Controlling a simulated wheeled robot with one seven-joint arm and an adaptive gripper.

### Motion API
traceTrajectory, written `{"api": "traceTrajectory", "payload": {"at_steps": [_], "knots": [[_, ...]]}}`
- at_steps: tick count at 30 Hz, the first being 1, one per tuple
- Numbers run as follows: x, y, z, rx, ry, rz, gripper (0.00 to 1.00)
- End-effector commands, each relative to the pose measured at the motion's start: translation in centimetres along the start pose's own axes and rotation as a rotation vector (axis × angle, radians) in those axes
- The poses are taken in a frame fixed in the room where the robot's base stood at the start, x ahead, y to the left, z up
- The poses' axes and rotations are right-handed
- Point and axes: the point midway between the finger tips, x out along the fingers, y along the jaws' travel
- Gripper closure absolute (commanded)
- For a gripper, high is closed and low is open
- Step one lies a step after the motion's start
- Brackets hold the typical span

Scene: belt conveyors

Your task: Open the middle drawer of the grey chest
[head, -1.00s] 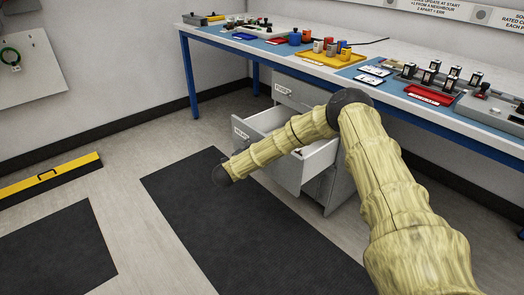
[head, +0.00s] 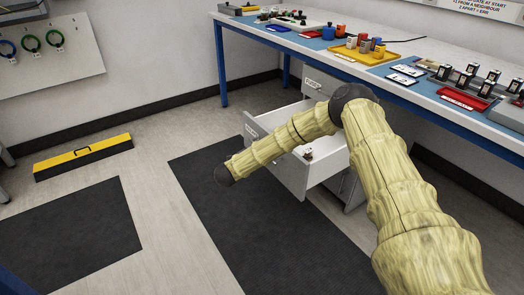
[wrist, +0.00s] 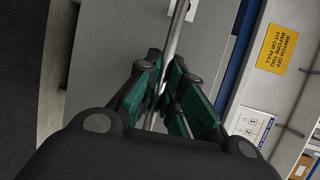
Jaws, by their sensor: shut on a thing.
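The grey chest (head: 345,185) stands under the bench. Its top drawer (head: 320,88) is shut. The drawer below it (head: 268,158), which looks like the middle one, is pulled well out, with its white inside and a small dark item showing. My arm reaches across it in the head view and hides part of it; the gripper itself is hidden there. In the wrist view my gripper (wrist: 170,84) has its teal-padded fingers closed around a thin metal bar (wrist: 179,30), the drawer's handle, in front of a grey face.
The blue-framed bench (head: 405,60) above holds trays, coloured pots and small devices. A black mat (head: 270,245) lies on the floor before the chest. A yellow and black box (head: 82,158) lies at the left. Floor between is clear.

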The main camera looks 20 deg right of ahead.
Motion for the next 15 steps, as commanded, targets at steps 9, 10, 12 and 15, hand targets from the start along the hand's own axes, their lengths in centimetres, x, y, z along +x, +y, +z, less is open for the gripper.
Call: {"api": "traceTrajectory", "payload": {"at_steps": [9, 10, 12, 15], "knots": [[-0.02, 0.08, 0.02, -0.001, 0.000, 0.000, 0.81], [-0.03, 0.07, 0.04, -0.001, 0.000, 0.000, 0.81], [-0.08, 0.06, 0.05, -0.001, -0.001, 0.000, 0.81], [-0.54, 0.07, 0.09, -0.001, -0.001, 0.001, 0.81]]}}
